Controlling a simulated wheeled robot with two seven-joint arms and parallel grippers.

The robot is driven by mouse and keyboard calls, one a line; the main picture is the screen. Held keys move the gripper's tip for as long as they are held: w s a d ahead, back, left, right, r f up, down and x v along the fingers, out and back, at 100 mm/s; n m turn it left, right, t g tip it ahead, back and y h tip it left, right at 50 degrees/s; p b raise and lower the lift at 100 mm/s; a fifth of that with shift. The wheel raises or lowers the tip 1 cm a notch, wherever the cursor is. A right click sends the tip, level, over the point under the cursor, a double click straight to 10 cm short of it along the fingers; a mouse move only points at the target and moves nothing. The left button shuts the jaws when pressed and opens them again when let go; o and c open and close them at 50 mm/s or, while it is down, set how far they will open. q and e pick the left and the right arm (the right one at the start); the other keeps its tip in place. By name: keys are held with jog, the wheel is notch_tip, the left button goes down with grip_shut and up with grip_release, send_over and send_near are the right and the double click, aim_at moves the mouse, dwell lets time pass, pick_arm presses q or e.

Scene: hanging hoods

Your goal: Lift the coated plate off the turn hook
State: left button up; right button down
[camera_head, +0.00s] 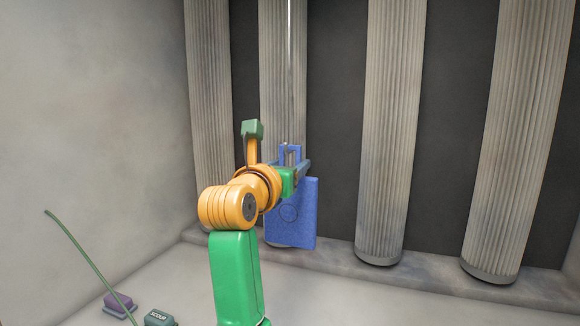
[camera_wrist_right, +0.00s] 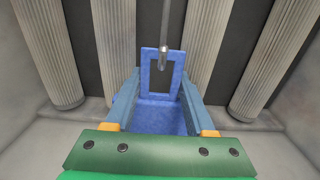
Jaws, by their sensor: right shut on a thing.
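The blue coated plate (camera_head: 297,220) hangs upright in front of the dark back wall, with a loop handle at its top. The loop handle (camera_wrist_right: 147,73) also shows in the wrist view, between my gripper's fingers. The turn hook (camera_head: 290,90) is a thin metal rod coming down from above; its lower end (camera_wrist_right: 163,60) shows at the loop's opening. I cannot tell whether it bears on the loop. My right gripper (camera_head: 302,168) is shut on the plate near its top; its fingers (camera_wrist_right: 157,100) lie either side. My left gripper is not in view.
Several fluted grey columns (camera_head: 392,130) stand behind the plate on a low ledge (camera_head: 430,275). A purple block (camera_head: 119,301) and a dark block marked SCOUR (camera_head: 159,318) lie at the lower left, near a thin green rod (camera_head: 85,257). The floor at right is clear.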

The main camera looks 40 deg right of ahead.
aim_at(284, 154)
jog(key=shift+w+r+p, duration=0.2)
jog(key=shift+r+p, duration=0.6)
jog(key=shift+p, duration=0.05)
jog(key=shift+s+r+p, duration=0.1)
jog(key=shift+r+p, duration=0.35)
jog(key=shift+r, duration=0.1)
jog(key=shift+f, duration=0.1)
jog(key=shift+s+a, duration=0.1)
jog(key=shift+a, duration=0.25)
jog(key=shift+b+v, duration=0.6)
jog(key=shift+v, duration=0.65)
jog(key=shift+s+a, duration=0.15)
jog(key=shift+a, duration=0.05)
